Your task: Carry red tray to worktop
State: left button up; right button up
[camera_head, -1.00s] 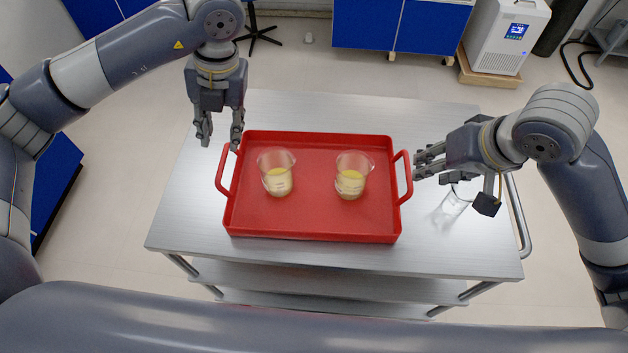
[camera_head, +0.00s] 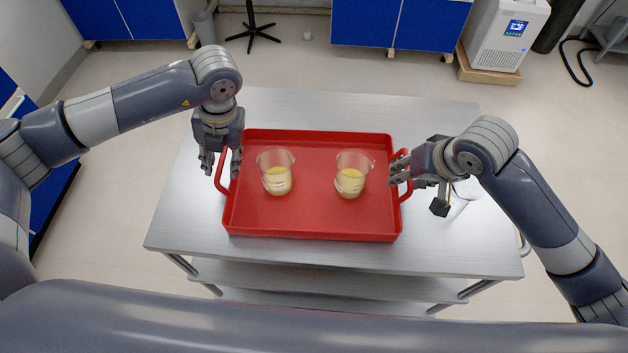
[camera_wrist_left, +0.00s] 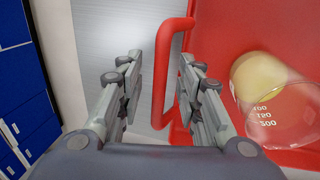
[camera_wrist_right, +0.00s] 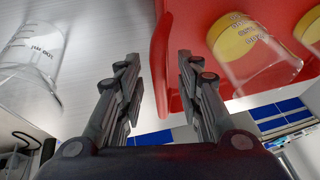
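The red tray (camera_head: 310,215) lies flat on the metal cart's top, with a handle at each side and two beakers in it, a left beaker (camera_head: 277,172) and a right beaker (camera_head: 351,174), each with yellowish content. My left gripper (camera_head: 221,172) is open at the left handle (camera_wrist_left: 187,70); in the left wrist view the handle runs between its apart fingers (camera_wrist_left: 160,95). My right gripper (camera_head: 396,172) is at the right handle (camera_head: 406,183), with its fingers reaching to the tray's edge. In the right wrist view its fingers (camera_wrist_right: 160,90) are apart, with the red handle between them.
An empty glass beaker (camera_head: 466,192) stands on the cart (camera_head: 185,225) right of the tray, close to my right gripper, partly hidden. Blue cabinets (camera_head: 400,22) and a white device (camera_head: 505,35) stand beyond the cart. The cart top behind the tray is clear.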

pick_arm(q)
grip_shut()
pick_arm(e)
grip_shut()
pick_arm(q)
jog(key=shift+r, duration=0.15)
pick_arm(e)
jog(key=shift+r, duration=0.15)
